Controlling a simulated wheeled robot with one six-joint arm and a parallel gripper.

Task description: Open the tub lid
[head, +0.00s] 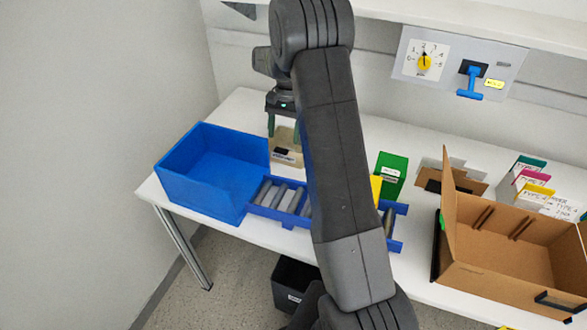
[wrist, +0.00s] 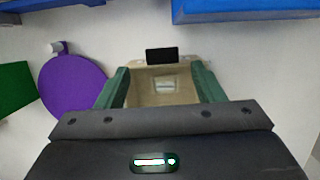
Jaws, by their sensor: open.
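A small beige tub (head: 287,157) stands on the white table behind the roller tray, with a dark label on its front. My gripper (head: 284,132) points down over it, its green fingers apart. In the wrist view the beige tub (wrist: 148,98) lies between the two open fingers of my gripper (wrist: 162,82). A black tab or label (wrist: 161,55) shows at its far edge and a small pale rectangle in its middle. I cannot tell whether the fingers touch the tub, nor make out a separate lid.
A blue bin (head: 200,180) stands left of the tub, a blue roller tray (head: 262,208) in front. A green box (head: 391,176) and open cardboard box (head: 500,270) are to the right. A wall panel (head: 455,62) carries a dial and blue lever. A purple disc (wrist: 72,86) shows in the wrist view.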

